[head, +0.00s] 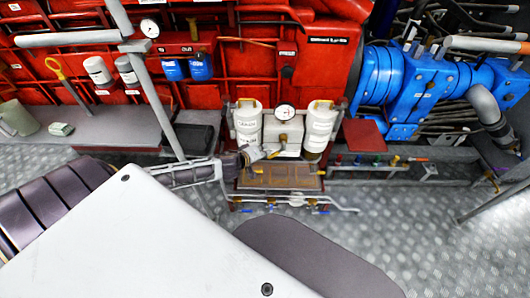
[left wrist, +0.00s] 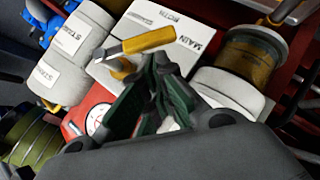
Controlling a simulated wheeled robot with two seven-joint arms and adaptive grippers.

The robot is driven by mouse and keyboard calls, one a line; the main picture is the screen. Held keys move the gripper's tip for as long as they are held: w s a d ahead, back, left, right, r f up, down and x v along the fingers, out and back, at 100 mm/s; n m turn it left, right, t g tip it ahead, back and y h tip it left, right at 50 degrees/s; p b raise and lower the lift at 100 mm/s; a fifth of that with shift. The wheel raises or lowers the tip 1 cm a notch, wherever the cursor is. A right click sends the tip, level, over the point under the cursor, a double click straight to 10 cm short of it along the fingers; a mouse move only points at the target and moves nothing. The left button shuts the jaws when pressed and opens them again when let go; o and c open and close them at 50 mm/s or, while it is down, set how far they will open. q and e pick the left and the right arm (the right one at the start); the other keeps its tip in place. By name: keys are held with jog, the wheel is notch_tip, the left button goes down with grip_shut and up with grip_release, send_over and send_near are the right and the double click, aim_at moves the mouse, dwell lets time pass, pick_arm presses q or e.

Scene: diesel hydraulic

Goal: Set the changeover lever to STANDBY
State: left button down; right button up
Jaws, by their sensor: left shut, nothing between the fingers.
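The changeover lever (left wrist: 148,40) has a yellow grip and a grey end. It lies across the white centre block (left wrist: 165,22), whose printing includes MAIN. In the head view the lever (head: 283,138) is a small brass-yellow shape below the gauge. A white canister (left wrist: 72,42) with STANDBY labels lies to its left in the left wrist view. My left gripper (left wrist: 160,68) is shut and empty, its fingertips just below the yellow grip; I cannot tell whether they touch. In the head view the left gripper (head: 262,154) is in front of the filter unit. My right gripper is not in view.
A pressure gauge (head: 285,111) sits between two white canisters (head: 248,122) (head: 320,127). Pipes and small valves (head: 297,201) run below. A red engine (head: 240,70) stands behind, with blue machinery (head: 410,85) at right. Bare chequered floor (head: 420,230) lies at lower right.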

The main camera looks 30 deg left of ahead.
pick_arm(q)
jog(key=shift+w+d+f, duration=0.1)
jog(key=shift+d+f, duration=0.05)
jog(key=shift+d, duration=0.05)
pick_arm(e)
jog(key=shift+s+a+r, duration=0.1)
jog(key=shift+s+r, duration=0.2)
pick_arm(q)
jog(key=shift+f, duration=0.1)
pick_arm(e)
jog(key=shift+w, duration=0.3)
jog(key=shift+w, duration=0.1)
pick_arm(q)
jog(key=shift+f, duration=0.1)
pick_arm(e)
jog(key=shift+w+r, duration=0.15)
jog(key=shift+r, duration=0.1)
